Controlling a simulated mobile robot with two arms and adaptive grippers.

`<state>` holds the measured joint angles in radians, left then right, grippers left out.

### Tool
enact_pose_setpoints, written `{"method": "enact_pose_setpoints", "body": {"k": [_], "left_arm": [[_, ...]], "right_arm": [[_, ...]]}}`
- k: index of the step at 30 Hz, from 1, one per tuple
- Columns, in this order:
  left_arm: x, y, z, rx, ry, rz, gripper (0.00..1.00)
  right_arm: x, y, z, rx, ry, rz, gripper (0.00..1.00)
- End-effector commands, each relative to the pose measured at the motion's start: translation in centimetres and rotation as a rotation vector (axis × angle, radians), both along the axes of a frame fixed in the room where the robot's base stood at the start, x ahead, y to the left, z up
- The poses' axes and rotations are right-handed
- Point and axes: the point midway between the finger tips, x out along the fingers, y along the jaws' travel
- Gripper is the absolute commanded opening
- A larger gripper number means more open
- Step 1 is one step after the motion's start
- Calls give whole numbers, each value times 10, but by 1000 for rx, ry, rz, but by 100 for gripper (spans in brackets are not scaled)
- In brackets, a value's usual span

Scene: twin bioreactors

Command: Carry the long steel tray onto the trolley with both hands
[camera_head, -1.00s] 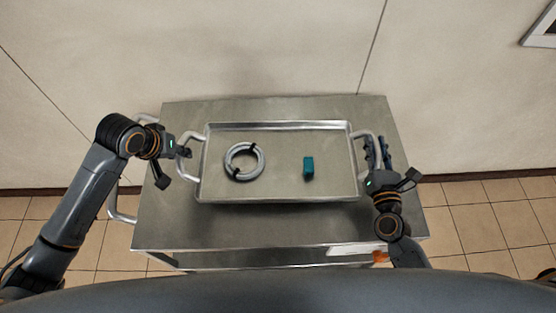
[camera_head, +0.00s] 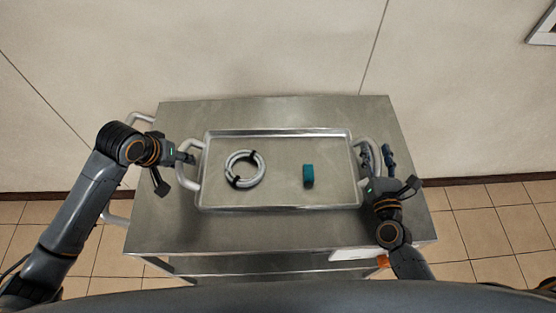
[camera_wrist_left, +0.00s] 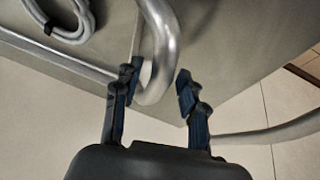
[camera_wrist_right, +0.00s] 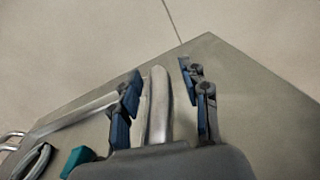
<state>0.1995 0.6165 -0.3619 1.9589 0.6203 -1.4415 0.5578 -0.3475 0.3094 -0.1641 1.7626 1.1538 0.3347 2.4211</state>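The long steel tray (camera_head: 280,208) lies over the top of the steel trolley (camera_head: 290,235) and appears to rest on it. It has a loop handle at each short end and holds a coiled grey hose (camera_head: 245,183) and a small teal block (camera_head: 308,176). My left gripper (camera_head: 184,158) is at the left handle; in the left wrist view its fingers (camera_wrist_left: 158,80) stand apart on either side of the handle (camera_wrist_left: 164,45). My right gripper (camera_head: 377,160) is at the right handle; in the right wrist view its fingers (camera_wrist_right: 158,80) are spread around the handle (camera_wrist_right: 159,115).
The trolley has bare top around the tray and its own push handle (camera_head: 115,220) on the left. A beige wall (camera_head: 260,45) stands behind it. Tiled floor (camera_head: 480,225) is free on the right.

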Motion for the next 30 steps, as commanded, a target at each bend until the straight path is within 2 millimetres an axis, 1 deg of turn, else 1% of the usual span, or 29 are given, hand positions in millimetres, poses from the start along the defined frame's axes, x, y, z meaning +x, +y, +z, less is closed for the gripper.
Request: {"method": "enact_pose_setpoints", "body": {"k": [5, 8, 11, 18, 21, 25, 30], "left_arm": [[0, -1, 1, -1, -1, -1, 42], [-2, 1, 8, -1, -3, -1, 42], [-8, 3, 22, -1, -4, -1, 42], [-28, 12, 69, 1, -5, -1, 42], [-36, 15, 86, 2, -3, -2, 42], [-42, 17, 101, -1, -3, 0, 42], [-46, 19, 109, -1, -1, -1, 42]], "right_arm": [[0, 1, 0, 1, 1, 2, 45], [0, 1, 0, 2, 1, 2, 45], [0, 1, 0, 2, 0, 3, 45], [0, 2, 0, 2, 1, 3, 45], [0, 2, 0, 2, 1, 3, 45], [0, 2, 0, 2, 1, 3, 45], [-4, 2, -1, 1, 2, 3, 45]]}}
